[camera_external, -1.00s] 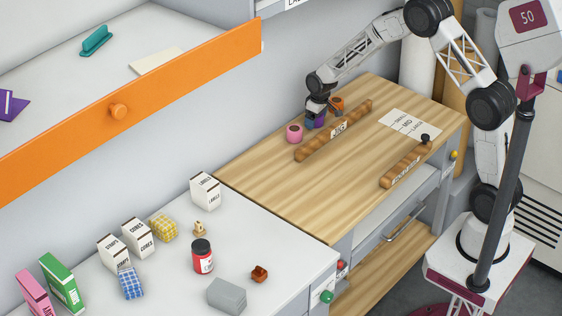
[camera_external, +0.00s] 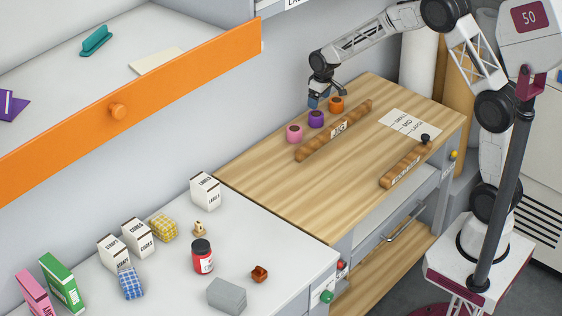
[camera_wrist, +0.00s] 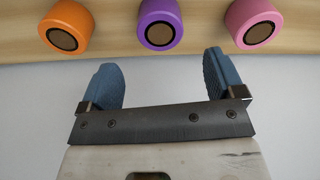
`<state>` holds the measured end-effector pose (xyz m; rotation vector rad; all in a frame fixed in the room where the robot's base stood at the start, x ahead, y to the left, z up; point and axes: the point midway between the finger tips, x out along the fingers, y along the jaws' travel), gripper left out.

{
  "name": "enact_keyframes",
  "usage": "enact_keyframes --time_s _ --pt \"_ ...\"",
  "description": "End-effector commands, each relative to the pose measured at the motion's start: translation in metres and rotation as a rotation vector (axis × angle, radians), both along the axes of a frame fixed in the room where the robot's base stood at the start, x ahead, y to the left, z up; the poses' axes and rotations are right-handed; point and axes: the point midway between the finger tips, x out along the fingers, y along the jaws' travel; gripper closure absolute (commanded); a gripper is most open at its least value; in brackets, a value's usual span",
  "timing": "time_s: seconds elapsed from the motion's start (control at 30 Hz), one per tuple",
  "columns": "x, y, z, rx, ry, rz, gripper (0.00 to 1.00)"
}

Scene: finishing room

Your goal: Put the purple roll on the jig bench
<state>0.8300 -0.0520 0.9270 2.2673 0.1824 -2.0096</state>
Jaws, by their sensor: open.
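The purple roll (camera_external: 316,118) stands on the wooden jig bench (camera_external: 290,190), between a pink roll (camera_external: 294,133) and an orange roll (camera_external: 336,104), behind the long wooden bar marked JIG (camera_external: 334,131). My gripper (camera_external: 324,101) is open and empty just above and behind the purple roll. In the wrist view the purple roll (camera_wrist: 160,22) lies beyond the gap between my two blue fingertips (camera_wrist: 168,75), apart from them. The orange roll (camera_wrist: 68,26) is to its left and the pink roll (camera_wrist: 254,22) to its right.
A shorter wooden bar (camera_external: 406,165) and a printed size sheet (camera_external: 409,125) lie on the bench's right side. The bench's front middle is clear. A wall stands close behind the rolls. The grey counter (camera_external: 170,275) at left holds boxes and a red jar (camera_external: 202,257).

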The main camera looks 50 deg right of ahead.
Motion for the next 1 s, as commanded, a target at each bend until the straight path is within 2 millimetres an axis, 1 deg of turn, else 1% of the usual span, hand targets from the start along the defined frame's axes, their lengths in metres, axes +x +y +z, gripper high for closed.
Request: enact_keyframes --time_s 0.03,0.1,0.3,1.0 --pt "-0.001 0.000 0.007 0.000 -0.001 0.000 0.12" --pt "-0.001 0.000 0.014 -0.001 -0.002 0.000 0.12" --pt "-0.003 -0.001 0.025 0.000 0.000 0.000 0.12" --pt "-0.004 0.000 0.027 0.000 -0.001 -0.001 0.12"
